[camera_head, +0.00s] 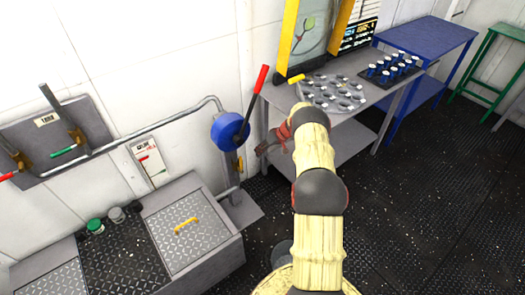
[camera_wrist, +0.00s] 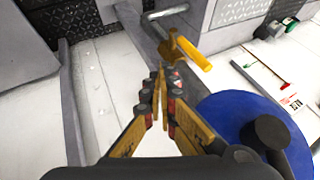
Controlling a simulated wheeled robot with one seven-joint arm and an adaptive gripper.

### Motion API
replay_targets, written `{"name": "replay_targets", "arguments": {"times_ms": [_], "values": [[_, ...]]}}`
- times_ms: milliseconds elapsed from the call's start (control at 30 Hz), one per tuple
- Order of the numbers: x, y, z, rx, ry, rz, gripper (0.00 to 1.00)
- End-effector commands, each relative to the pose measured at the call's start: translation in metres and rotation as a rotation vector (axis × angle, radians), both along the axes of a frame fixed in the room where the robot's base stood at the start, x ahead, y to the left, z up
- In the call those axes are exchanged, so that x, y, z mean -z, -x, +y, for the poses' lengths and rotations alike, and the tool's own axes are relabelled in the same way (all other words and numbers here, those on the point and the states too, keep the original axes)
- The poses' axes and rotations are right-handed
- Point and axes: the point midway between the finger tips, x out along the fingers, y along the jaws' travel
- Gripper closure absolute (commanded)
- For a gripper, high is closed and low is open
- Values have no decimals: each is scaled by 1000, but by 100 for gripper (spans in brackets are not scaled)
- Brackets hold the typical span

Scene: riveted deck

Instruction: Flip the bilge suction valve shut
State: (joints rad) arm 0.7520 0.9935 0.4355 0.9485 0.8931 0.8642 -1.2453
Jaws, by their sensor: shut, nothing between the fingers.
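A valve with a yellow lever (camera_wrist: 192,52) and a brass-coloured body sits on a grey pipe in the wrist view. In the head view a small yellowish part (camera_head: 240,165) shows on the pipework below a round blue body (camera_head: 226,131) with a long red-gripped lever (camera_head: 258,91). The blue body (camera_wrist: 245,125) fills the right of the wrist view. No readable label shows which one is the bilge suction valve. My gripper (camera_head: 259,151) is shut and empty, just right of the pipework. In the wrist view its fingertips (camera_wrist: 160,74) appear below the yellow lever, apart from it.
A grey panel (camera_head: 95,115) with red and green levers is on the left wall. A low deck box (camera_head: 215,250) has a yellow-handled hatch. A grey bench (camera_head: 340,128) holding small parts stands right of my gripper, before a blue table (camera_head: 425,38). Open floor lies right.

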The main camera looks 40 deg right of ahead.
Motion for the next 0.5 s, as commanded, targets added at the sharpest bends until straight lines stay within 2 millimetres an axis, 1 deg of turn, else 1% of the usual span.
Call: {"name": "replay_targets", "arguments": {"times_ms": [33, 233, 267, 300, 500], "values": [[12, -6, 5, -2, -1, 0, 100], [42, -24, 18, -3, 1, 0, 100], [37, -26, 24, -3, 2, -1, 100], [36, -27, 31, -3, 1, -1, 100], [36, -31, 50, -2, 1, -1, 100]]}}
